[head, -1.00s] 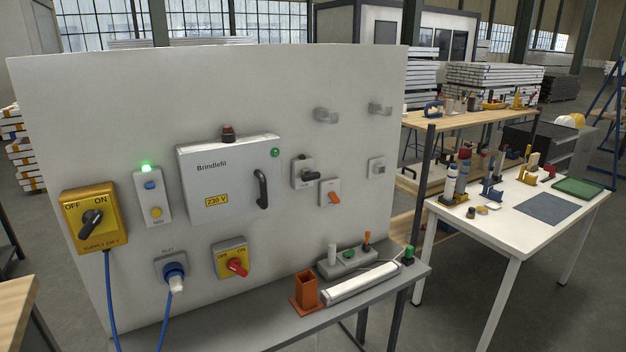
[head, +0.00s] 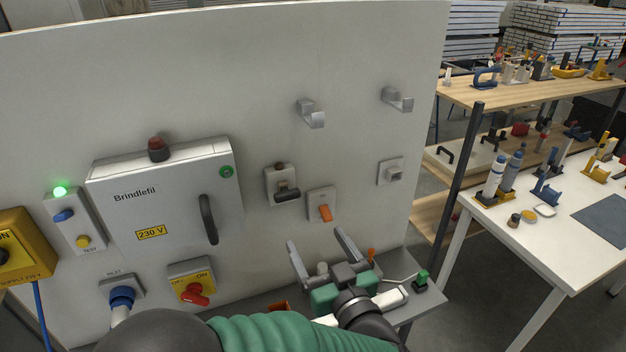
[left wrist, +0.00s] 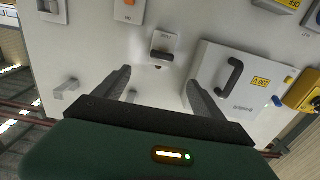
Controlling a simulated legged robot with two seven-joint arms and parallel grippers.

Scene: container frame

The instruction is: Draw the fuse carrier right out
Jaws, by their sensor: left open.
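The likely fuse carrier (head: 287,194) is a dark grip standing out from a small pale holder on the upright panel, right of the grey Brindlefil box (head: 140,215). It is seated in its holder. A dark reddish cap sits above it. The carrier's dark grip also shows in the left wrist view (left wrist: 164,56), beyond the fingers. My left gripper (head: 316,238) is open and empty, below and right of the carrier and apart from it. Its spread fingers also show in the left wrist view (left wrist: 158,82). My right gripper is not in view.
Two grey hooks (head: 311,114) stick out above. The Brindlefil box has a black handle (head: 208,219) and looks closed. A shelf (head: 425,302) below the panel holds a green-topped item (head: 422,278).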

